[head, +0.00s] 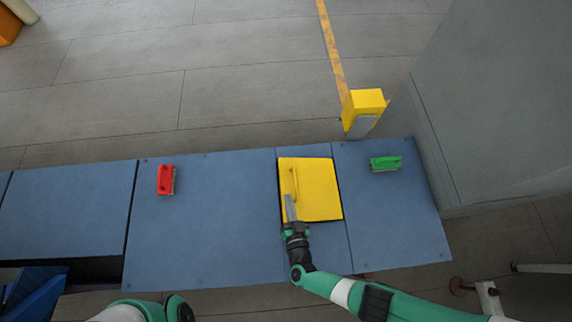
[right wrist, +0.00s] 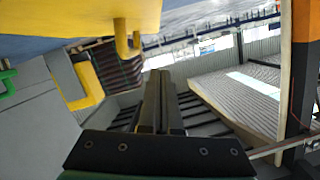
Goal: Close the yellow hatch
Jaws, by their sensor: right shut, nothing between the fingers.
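The yellow hatch (head: 320,190) is a square panel over the blue worktop. It looks about flat from above, with thin dark lines along its edges; I cannot tell whether it is fully shut. A yellow handle (head: 294,178) stands near its left side. The hatch also shows at the top left of the right wrist view (right wrist: 60,14), with its handle (right wrist: 124,40) jutting out. My right gripper (head: 290,208) is over the hatch's lower left, near the handle's lower end. Its fingers (right wrist: 158,95) are shut and empty, apart from the handle. My left gripper is out of view.
A red-handled brush (head: 165,180) lies on the blue worktop (head: 220,220) to the left, and a green one (head: 385,163) to the right. A yellow post (head: 363,108) stands behind the back edge. A grey wall (head: 490,100) rises at the right.

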